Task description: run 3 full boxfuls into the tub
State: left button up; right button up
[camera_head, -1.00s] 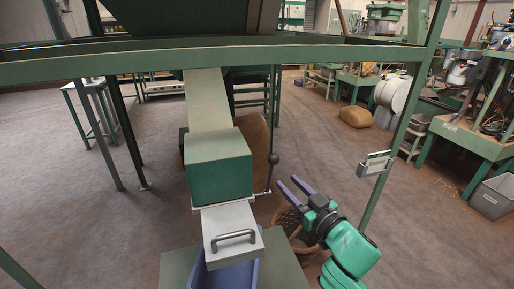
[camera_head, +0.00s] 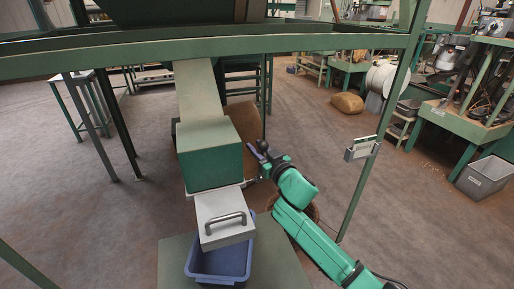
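A green box (camera_head: 210,166) sits under a sloping chute (camera_head: 199,88) from the hopper (camera_head: 178,10). A grey spout cover with a handle (camera_head: 224,207) juts from its front. The blue tub (camera_head: 228,263) stands below on a green stand; the part of its inside that shows looks empty. A lever with a dark ball knob (camera_head: 263,146) stands at the box's right side. My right gripper (camera_head: 260,152) is at the knob, one purple finger showing to its left. The other finger is hidden, so its grip is unclear. My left gripper is out of view.
A green frame post (camera_head: 372,125) carries a small card holder (camera_head: 361,149) to the right of my arm. A brown basket (camera_head: 314,212) is partly hidden behind my arm. A yellow-brown sack (camera_head: 347,103) and grey bin (camera_head: 484,177) stand farther off. Floor between is open.

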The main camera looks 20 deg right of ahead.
grip_shut()
dwell(1.2)
